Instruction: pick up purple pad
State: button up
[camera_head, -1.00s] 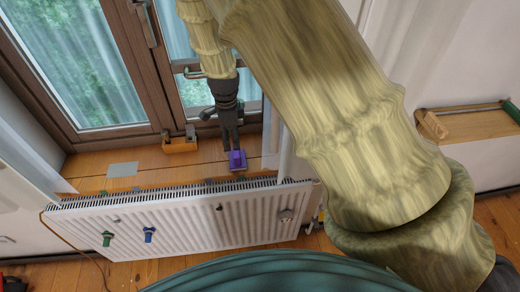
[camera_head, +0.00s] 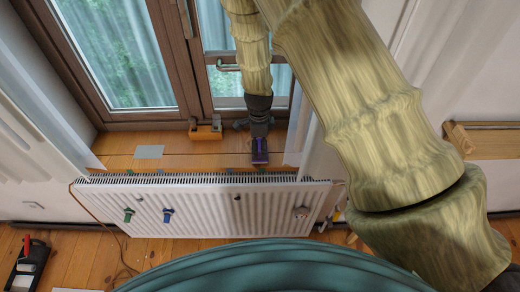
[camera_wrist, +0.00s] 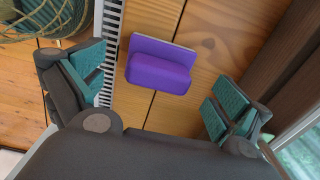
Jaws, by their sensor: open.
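The purple pad (camera_wrist: 158,68) lies on the wooden sill near the radiator's slotted top edge in the wrist view. It has a thin grey backing along its upper edge. In the head view the purple pad (camera_head: 260,154) is mostly covered by my gripper. My gripper (camera_wrist: 150,98) is open, with one teal-padded finger on each side of the pad and clear gaps between. The fingers do not touch the pad. In the head view my gripper (camera_head: 260,142) points down over the sill.
The white radiator (camera_head: 215,212) stands in front of the sill, with green and blue clips (camera_head: 168,215) on its face. An orange wooden block (camera_head: 206,133) and a grey sheet (camera_head: 149,152) are on the sill to the left. The window is close behind.

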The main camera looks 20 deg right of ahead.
jog(key=shift+d+f+p, duration=0.1)
jog(key=shift+f+p, duration=0.4)
jog(key=shift+f, duration=1.1)
jog(key=shift+s, duration=0.1)
jog(key=c, duration=1.2)
jog(key=shift+r, duration=0.15)
jog(key=shift+r+b, duration=1.55)
jog(key=shift+r, duration=3.35)
